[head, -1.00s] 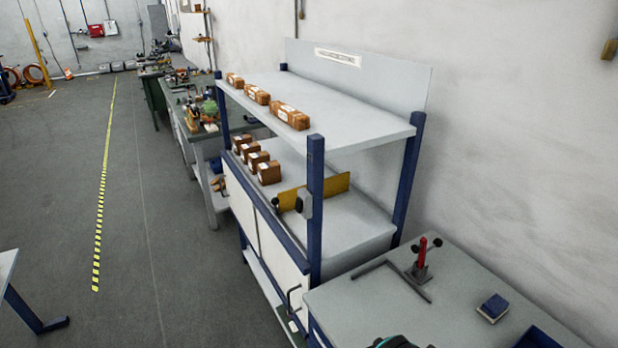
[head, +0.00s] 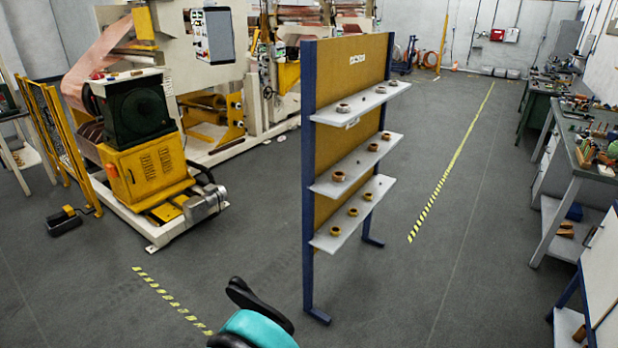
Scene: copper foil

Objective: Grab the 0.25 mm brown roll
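A rack (head: 309,190) with blue posts and a brown back panel stands in the middle of the head view. Neither gripper shows. Only a teal and black part of my own body is in view at the bottom edge.
A large machine (head: 195,85) and a yellow cabinet (head: 150,175) with a dark green unit stand at left. Workbenches (head: 598,150) line the right side.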

